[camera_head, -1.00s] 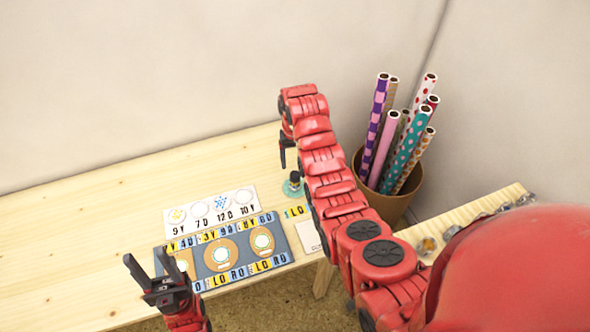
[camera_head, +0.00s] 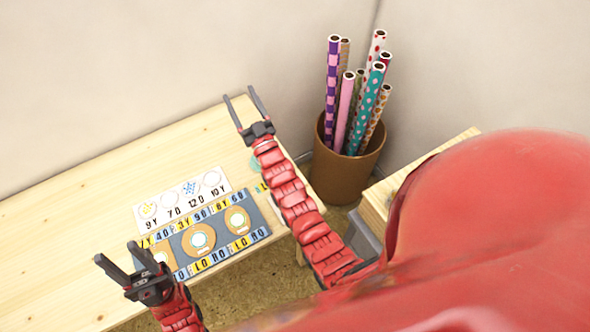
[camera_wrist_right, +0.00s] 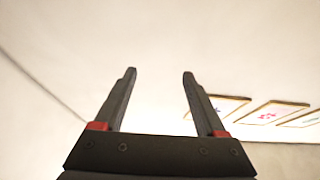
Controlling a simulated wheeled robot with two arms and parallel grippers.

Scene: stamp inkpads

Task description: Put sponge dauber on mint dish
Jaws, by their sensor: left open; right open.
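A pale mint edge (camera_head: 254,166), seemingly of the mint dish, shows beside my right arm in the head view; the arm covers most of it. The sponge dauber cannot be made out now; the spot around the dish is hidden by the arm. My right gripper (camera_head: 239,92) is open and empty, raised beyond the dish with its fingers pointing toward the back wall. In the right wrist view it is also open (camera_wrist_right: 159,72), with nothing between the fingers. My left gripper (camera_head: 115,251) is open and empty near the mat's left end.
A blue-grey mat (camera_head: 217,240) with round tan pads and lettered strips lies on the wooden table (camera_head: 60,235). A white card (camera_head: 150,196) with round patches lies behind it. A brown bin (camera_head: 340,180) of patterned rolls stands right. The table's left side is clear.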

